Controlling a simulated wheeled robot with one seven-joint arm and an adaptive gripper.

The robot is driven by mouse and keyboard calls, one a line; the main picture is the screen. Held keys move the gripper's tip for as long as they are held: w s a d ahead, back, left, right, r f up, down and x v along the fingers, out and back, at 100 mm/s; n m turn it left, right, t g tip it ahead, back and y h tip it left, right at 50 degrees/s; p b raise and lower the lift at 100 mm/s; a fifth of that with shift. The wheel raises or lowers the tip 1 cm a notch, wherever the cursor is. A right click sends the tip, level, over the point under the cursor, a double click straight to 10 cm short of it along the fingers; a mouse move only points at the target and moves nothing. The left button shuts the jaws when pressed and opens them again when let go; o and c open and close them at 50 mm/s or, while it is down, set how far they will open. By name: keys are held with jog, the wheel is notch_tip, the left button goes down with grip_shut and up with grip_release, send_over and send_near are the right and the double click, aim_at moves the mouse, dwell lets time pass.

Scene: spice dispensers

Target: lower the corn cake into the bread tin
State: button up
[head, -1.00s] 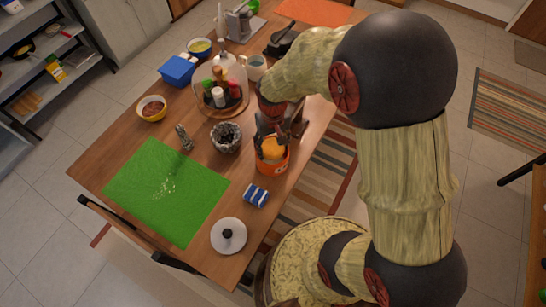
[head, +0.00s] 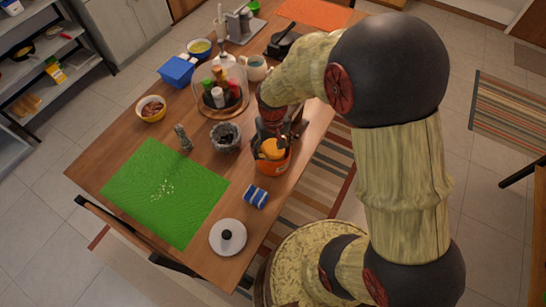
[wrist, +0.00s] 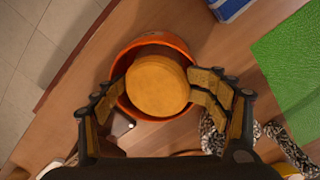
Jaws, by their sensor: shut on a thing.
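The corn cake (wrist: 157,85) is a round, yellow-orange disc. In the wrist view it sits between the two fingers of my gripper (wrist: 158,88), which is shut on it. The bread tin (wrist: 180,43) is a round orange container, with its rim showing around the cake. From above, the cake lies within the rim's outline; its depth is hard to tell. In the head view the cake (head: 273,148) shows at the top of the tin (head: 270,167), partly behind the dark fingers of my gripper (head: 270,140). The tin's inside is mostly hidden.
A grey speckled mortar (head: 226,137) stands left of the tin. A blue-and-white sponge (head: 255,196) and a white lid (head: 228,240) lie nearer the table's front. A glass dome over bottles (head: 220,91) stands behind. The green mat (head: 160,195) is mostly clear.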

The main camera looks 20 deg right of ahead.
jog(key=shift+s+f, duration=0.55)
jog(key=shift+f, duration=0.15)
jog(key=shift+c, duration=0.4)
jog(key=shift+w+d, duration=0.15)
jog(key=o, duration=1.4)
jog(key=shift+r, duration=0.1)
jog(key=o, duration=0.6)
jog(key=shift+w+r, duration=0.2)
notch_tip(320, 180, up, 12)
